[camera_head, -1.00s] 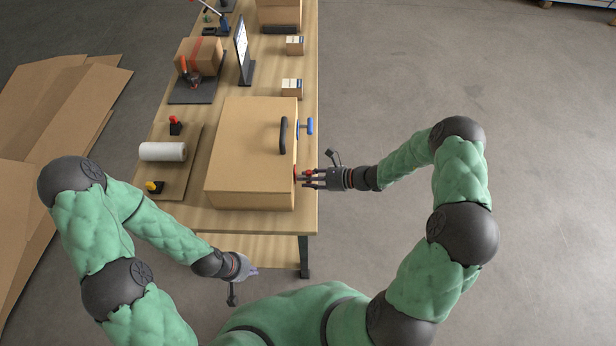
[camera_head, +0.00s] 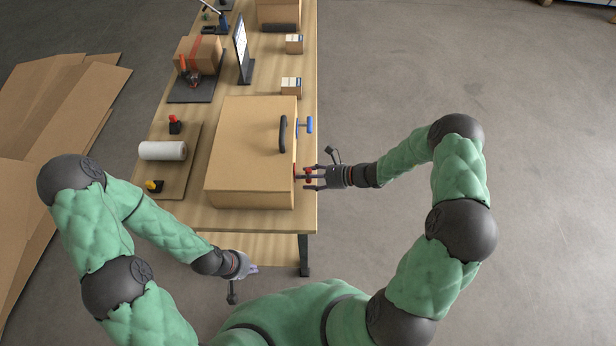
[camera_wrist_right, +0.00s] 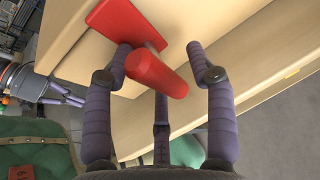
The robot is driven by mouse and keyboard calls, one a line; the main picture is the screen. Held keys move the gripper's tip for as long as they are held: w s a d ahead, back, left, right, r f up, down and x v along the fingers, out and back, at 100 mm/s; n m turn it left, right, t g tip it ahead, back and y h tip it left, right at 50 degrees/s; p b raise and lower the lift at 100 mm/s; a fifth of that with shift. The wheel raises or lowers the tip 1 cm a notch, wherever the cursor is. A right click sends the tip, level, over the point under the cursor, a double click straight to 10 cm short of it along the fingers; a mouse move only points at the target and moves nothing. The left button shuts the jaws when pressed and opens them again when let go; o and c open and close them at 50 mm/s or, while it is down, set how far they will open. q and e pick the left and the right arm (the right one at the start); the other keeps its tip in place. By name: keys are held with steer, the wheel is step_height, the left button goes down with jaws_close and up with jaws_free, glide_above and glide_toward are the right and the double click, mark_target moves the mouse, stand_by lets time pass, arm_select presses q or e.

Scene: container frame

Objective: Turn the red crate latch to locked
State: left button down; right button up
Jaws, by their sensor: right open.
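The wooden crate (camera_head: 243,150) stands on the table with a black handle (camera_head: 283,134) on top. Its red latch (camera_wrist_right: 157,74) sticks out from a red plate (camera_wrist_right: 127,24) on the crate's side in the right wrist view; only a bit of red shows in the head view (camera_head: 308,174). My right gripper (camera_head: 312,177) is open, with its fingers on both sides of the latch's round red bar. I cannot tell whether the fingers touch it. My left gripper (camera_head: 250,269) hangs low in front of the table, away from the crate; its finger opening is too small to tell.
A blue latch (camera_head: 304,125) is on the same crate side, farther back. A white roll (camera_head: 162,150), red button (camera_head: 175,124) and yellow button (camera_head: 154,186) lie left of the crate. Small boxes (camera_head: 291,86) stand behind. The floor (camera_head: 400,90) on the right is clear.

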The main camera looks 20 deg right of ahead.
steer(key=v, duration=1.2)
stand_by(0.4)
